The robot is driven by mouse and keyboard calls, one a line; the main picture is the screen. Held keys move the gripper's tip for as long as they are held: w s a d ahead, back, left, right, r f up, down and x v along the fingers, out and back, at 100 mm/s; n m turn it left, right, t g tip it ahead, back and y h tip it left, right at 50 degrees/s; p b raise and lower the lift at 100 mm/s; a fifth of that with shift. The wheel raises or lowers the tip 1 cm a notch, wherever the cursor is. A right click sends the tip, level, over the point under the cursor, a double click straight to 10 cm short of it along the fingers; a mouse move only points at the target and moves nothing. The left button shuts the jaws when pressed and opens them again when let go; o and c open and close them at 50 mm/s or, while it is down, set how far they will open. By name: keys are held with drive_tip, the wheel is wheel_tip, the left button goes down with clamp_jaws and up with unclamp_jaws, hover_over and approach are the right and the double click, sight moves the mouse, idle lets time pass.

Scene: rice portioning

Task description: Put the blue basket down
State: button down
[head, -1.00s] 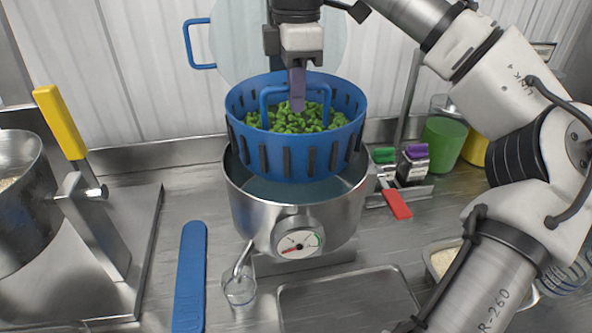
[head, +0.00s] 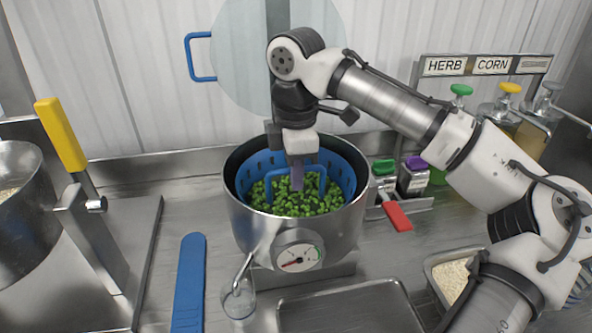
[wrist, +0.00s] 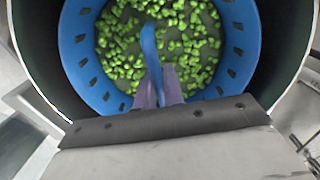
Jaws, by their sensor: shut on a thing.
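The blue basket (head: 345,176) holds chopped green pieces (head: 300,200) and sits down inside the steel pot (head: 240,222), its rim a little below the pot's rim. Whether its base rests on the pot's bottom is hidden. My gripper (head: 297,180) is shut on the basket's blue handle, with its fingers pointing down over the greens. In the wrist view the purple fingers (wrist: 157,88) close around the handle, and the basket's slotted wall (wrist: 75,60) shows inside the dark pot wall.
A round gauge (head: 298,257) is on the pot's front. An empty steel tray (head: 350,308) is in front. Green- and purple-topped containers and a red handle (head: 397,216) stand right.

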drive_tip(key=c, duration=1.5)
unclamp_jaws()
wheel_tip(320, 180, up, 12)
drive_tip(key=shift+s, duration=0.15)
